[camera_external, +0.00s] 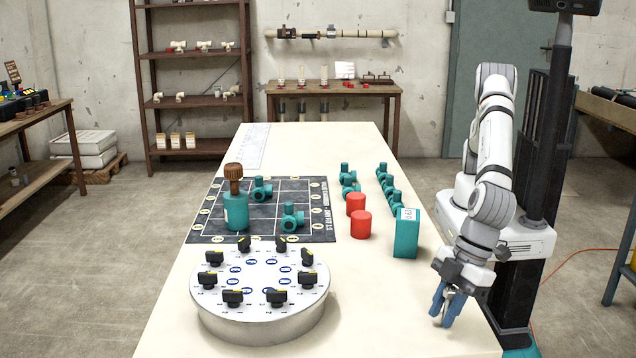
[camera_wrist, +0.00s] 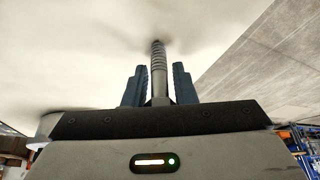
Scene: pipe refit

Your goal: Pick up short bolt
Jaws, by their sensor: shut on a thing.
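My gripper (camera_external: 444,304) is at the front right edge of the cream table (camera_external: 375,310), pointing down with its blue fingers low over the tabletop. In the wrist view, a grey threaded bolt (camera_wrist: 159,75) stands between the two blue fingers (camera_wrist: 159,88), its shaft reaching out past their tips. The fingers are shut on the bolt. In the external view only a small bit of the bolt shows between the fingers. I cannot tell whether the bolt touches the table.
A round grey turntable (camera_external: 262,318) with several black knobs stands front left of my gripper. A teal box (camera_external: 406,238), two red cylinders (camera_external: 361,225) and several teal fittings (camera_external: 393,199) stand farther back. A black grid mat (camera_external: 205,224) holds a teal bottle (camera_external: 236,211).

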